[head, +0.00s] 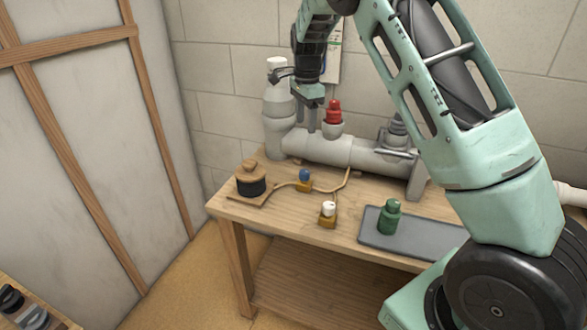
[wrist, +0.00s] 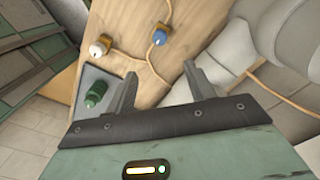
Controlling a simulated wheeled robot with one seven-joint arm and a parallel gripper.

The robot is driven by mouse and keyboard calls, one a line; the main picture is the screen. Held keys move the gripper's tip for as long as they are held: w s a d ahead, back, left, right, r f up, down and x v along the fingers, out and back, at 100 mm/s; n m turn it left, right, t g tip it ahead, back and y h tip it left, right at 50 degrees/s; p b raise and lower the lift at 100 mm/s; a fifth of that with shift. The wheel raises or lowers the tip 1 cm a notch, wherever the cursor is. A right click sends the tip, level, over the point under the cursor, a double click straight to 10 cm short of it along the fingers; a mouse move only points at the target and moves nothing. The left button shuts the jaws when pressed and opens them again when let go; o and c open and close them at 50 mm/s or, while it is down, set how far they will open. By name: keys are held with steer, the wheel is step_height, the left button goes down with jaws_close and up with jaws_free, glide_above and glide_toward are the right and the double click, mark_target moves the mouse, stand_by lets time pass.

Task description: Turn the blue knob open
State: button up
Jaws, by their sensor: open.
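The blue knob (head: 305,175) is small and round and sits on a brass-coloured base on the wooden table, in the middle of the head view. It also shows in the wrist view (wrist: 159,37), beyond the gap between my fingers and apart from them. My gripper (head: 306,118) is open and empty. It hangs above and behind the blue knob, close to the grey pipe. In the wrist view, both fingers of my gripper (wrist: 160,72) stand wide apart with nothing between them.
A white knob (head: 328,209) and a green bottle-like part (head: 389,217) on a grey tray (head: 425,235) stand nearer the front. A red-capped fitting (head: 333,112) rises from the grey pipe (head: 330,149) behind. A wooden-lidded black pot (head: 251,181) stands left. Thin tan lines run along the table.

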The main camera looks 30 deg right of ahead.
mark_target(305, 171)
step_height(305, 171, down, 17)
steer(key=shift+f+p, duration=0.1)
steer(key=shift+p, duration=0.5)
steer(key=c, duration=1)
